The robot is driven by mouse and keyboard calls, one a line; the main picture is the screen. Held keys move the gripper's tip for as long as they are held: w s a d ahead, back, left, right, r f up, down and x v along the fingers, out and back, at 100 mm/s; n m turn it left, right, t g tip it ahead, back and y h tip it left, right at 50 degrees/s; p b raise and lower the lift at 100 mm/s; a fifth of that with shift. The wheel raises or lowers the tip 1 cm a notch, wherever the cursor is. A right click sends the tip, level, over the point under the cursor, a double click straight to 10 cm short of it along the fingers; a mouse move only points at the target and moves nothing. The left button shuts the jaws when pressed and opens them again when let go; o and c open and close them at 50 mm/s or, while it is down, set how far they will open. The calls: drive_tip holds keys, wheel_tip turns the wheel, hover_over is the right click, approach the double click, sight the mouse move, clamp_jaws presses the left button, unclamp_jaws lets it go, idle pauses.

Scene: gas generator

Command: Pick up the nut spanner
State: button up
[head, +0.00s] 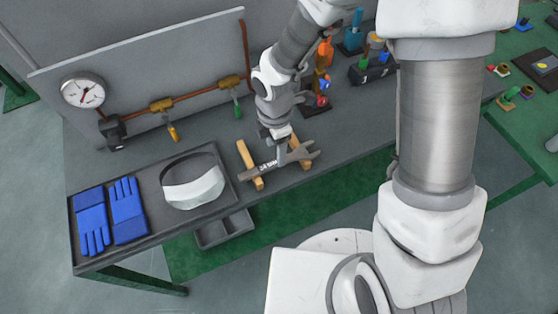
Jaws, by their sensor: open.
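The nut spanner (266,169) is a grey flat wrench with lettering on its handle. It lies across two wooden blocks near the front edge of the grey workbench (330,160), with its jaw end (308,152) to the right. My gripper (281,157) points down right over the middle of the spanner, between the two blocks. It is open. The fingertips are small and partly hidden, so I cannot tell whether they touch the spanner or straddle it.
Left of the spanner, a tray (155,222) holds blue gloves (126,208) and a white face shield (193,187). A pressure gauge (83,91) and copper pipe with valves (161,104) stand behind. Coloured fittings (325,55) stand behind my wrist, to its right.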

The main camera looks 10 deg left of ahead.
drive_tip(key=f, duration=0.5)
drive_tip(key=shift+d, duration=0.25)
drive_tip(key=shift+r, duration=0.1)
clamp_jaws()
